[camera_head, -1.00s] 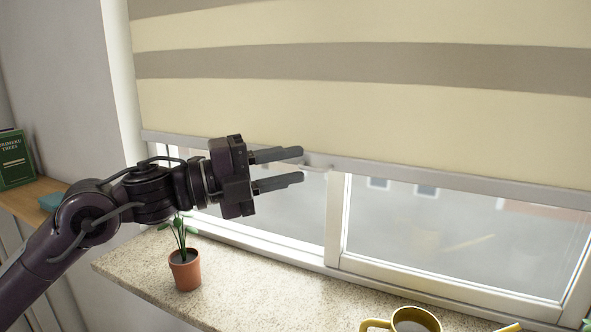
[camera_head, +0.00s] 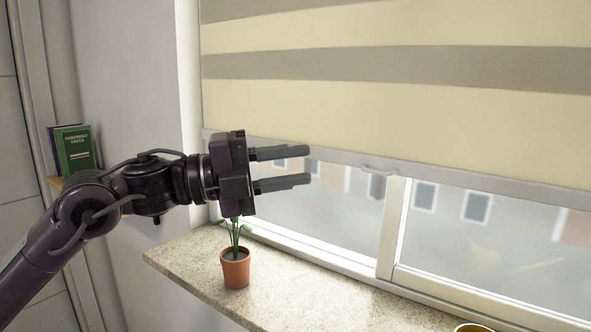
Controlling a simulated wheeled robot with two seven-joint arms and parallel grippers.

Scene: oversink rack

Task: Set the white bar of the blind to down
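The striped cream and taupe blind (camera_head: 400,110) hangs over the upper part of the window. Its white bar (camera_head: 460,184) runs along the lower edge, with a small handle (camera_head: 379,171) near the middle of the view. My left gripper (camera_head: 298,167) is open, its two fingers pointing right. In the picture the upper finger overlaps the bar's left part, and the fingertips are left of the handle. Nothing is between the fingers, and I cannot tell whether they touch the bar. My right gripper is not in view.
A potted plant (camera_head: 236,267) stands on the speckled sill (camera_head: 300,285) below my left gripper. Books (camera_head: 75,150) stand on a shelf at the left. The window glass below the bar is uncovered.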

